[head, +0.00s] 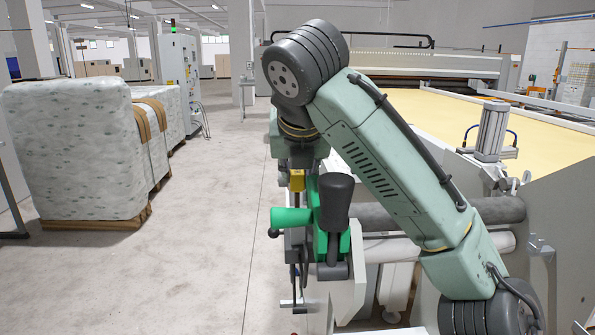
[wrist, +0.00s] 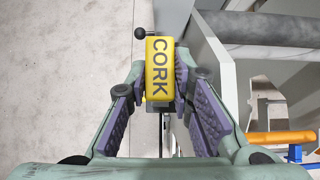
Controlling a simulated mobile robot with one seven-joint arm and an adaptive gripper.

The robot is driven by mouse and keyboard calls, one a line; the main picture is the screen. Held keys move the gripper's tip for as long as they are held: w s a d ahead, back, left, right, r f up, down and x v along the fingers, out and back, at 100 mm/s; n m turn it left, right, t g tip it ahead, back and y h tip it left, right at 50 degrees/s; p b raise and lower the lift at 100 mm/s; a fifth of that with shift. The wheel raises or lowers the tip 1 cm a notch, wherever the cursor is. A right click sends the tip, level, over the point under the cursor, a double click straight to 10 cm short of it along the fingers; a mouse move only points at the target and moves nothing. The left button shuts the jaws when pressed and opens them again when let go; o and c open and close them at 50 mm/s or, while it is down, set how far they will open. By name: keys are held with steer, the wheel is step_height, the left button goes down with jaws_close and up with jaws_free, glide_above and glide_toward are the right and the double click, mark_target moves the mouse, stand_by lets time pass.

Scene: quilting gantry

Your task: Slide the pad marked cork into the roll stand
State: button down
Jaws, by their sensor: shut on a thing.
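A yellow pad marked CORK (wrist: 160,72) is between the fingertips of my gripper (wrist: 160,85) in the wrist view, its lettering running lengthwise. My gripper is shut on it. In the head view the yellow pad (head: 297,180) shows small below my wrist, just left of a green fixture with a black knob; the gripper fingers are hard to make out there. What looks like the roll stand, with a grey roll (head: 440,212) and a white roll (head: 410,248), is to the right, partly behind my arm. I cannot tell whether the pad touches the stand.
The green fixture (head: 290,218) with its black knob (head: 337,200) stands close to the pad. Wrapped bales (head: 70,150) stand on pallets at the left. Open concrete floor (head: 190,250) lies between. A quilting table (head: 470,118) with yellow cloth is behind right.

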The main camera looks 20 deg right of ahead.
steer(key=shift+f+b, duration=0.45)
steer(key=shift+f, duration=0.45)
steer(key=c, duration=1.3)
jaws_free()
steer(key=shift+r, duration=0.1)
steer(key=shift+c, duration=0.2)
steer(key=v, duration=1.2)
steer(key=shift+a, duration=0.1)
